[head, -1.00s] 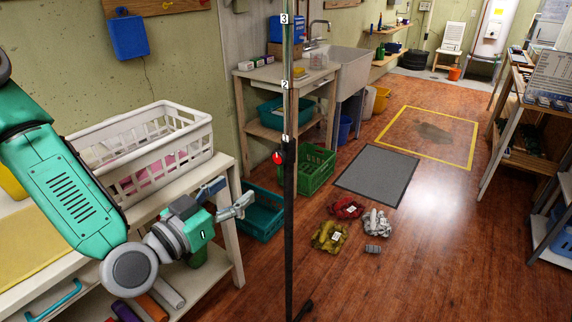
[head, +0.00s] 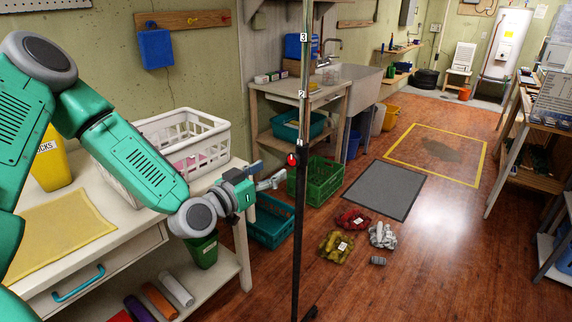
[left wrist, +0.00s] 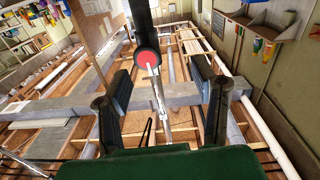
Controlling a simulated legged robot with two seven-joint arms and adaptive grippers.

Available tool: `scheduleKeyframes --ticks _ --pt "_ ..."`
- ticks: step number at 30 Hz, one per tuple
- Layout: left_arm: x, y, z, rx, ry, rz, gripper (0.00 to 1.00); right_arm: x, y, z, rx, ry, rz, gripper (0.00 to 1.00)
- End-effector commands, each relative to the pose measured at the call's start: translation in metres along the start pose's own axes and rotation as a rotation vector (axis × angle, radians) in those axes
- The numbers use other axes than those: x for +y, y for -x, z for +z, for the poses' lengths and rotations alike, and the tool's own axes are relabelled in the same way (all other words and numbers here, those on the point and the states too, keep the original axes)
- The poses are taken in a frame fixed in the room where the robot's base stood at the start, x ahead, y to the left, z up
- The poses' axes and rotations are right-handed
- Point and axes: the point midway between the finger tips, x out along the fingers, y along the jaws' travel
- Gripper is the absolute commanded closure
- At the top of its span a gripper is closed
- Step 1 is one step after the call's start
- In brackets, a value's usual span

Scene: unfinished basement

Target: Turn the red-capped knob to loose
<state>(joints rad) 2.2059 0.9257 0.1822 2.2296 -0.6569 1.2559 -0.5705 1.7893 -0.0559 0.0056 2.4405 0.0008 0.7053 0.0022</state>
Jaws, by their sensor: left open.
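Number labels 2 and 3 are higher on the pole. My left gripper (head: 270,176) is open and empty, a little left of the knob and slightly lower in the head view. In the left wrist view the round red cap (left wrist: 147,60) faces me beyond the fingertips, between the two open fingers (left wrist: 160,82) and nearer the left one. The cap looks apart from both fingers. My right gripper is not in view.
A workbench (head: 75,262) on the left holds a white basket (head: 205,150) and a yellow bin (head: 50,165). A teal crate (head: 270,232) and a green crate (head: 318,192) stand on the floor behind the pole. Filled bags (head: 335,246) lie to its right.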

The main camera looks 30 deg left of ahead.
Motion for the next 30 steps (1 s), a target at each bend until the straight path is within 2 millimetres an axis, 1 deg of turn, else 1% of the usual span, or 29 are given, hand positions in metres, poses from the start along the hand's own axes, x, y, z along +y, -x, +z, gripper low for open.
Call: scheduleKeyframes --ticks 1,3,6,9,14,21,22,23,24,25,26,30 --pt "0.003 -0.011 0.000 0.000 -0.004 0.004 0.48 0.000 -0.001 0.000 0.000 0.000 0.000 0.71" --pt "0.007 -0.024 -0.002 0.001 -0.007 0.005 0.48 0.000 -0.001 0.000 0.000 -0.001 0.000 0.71" --pt "0.011 -0.039 -0.003 0.000 -0.010 0.005 0.48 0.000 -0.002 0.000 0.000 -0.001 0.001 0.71" --pt "0.011 -0.049 -0.003 0.000 -0.009 0.004 0.48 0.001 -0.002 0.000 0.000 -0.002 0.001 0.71" --pt "0.004 -0.056 -0.002 0.001 -0.001 0.004 0.48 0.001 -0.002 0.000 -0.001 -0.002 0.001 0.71" --pt "0.000 -0.056 0.000 0.001 0.004 0.004 0.48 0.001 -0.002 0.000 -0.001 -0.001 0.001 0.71" --pt "0.001 -0.056 0.000 0.001 0.003 0.004 0.55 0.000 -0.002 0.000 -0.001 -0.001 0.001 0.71" --pt "0.002 -0.056 -0.001 0.001 0.002 0.004 0.65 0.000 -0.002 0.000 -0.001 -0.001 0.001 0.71" --pt "0.002 -0.056 -0.001 0.001 0.001 0.004 0.79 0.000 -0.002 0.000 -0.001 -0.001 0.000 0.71" --pt "0.002 -0.057 -0.001 0.001 0.000 0.003 0.90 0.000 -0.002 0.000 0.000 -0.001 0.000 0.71" --pt "0.002 -0.057 -0.001 0.002 -0.001 0.002 0.97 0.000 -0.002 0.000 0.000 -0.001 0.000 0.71" --pt "0.005 -0.057 -0.003 0.001 -0.004 0.000 0.97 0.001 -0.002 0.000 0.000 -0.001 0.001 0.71"
